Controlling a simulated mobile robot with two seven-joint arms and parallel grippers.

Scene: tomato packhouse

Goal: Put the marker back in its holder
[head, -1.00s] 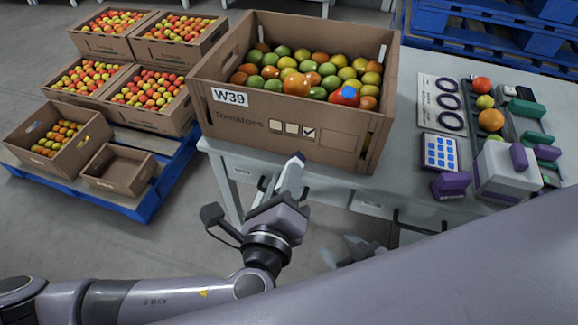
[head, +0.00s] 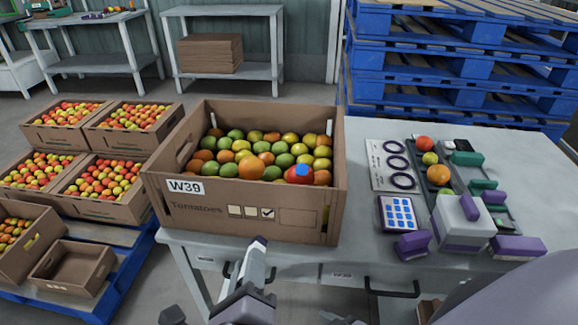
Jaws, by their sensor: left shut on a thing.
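My left gripper (head: 256,258) is low in front of the big tomato crate, with its fingers pointing up and away. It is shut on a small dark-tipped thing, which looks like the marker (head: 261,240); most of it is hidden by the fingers. The cardboard crate (head: 215,222) marked W39 stands on the grey table, full of green, orange and red tomatoes. Its front bears a row of printed boxes, one with a tick. I cannot pick out the marker's holder for certain. My right arm fills the lower right corner; its gripper does not show.
On the table (head: 360,222) to the right are a ring card (head: 376,178), a blue-dotted pad (head: 382,214), a white-and-purple device (head: 455,228), a dark tray with tomatoes and several green and purple blocks. Crates on a blue pallet (head: 120,262) stand left. Blue pallets (head: 400,62) are stacked behind.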

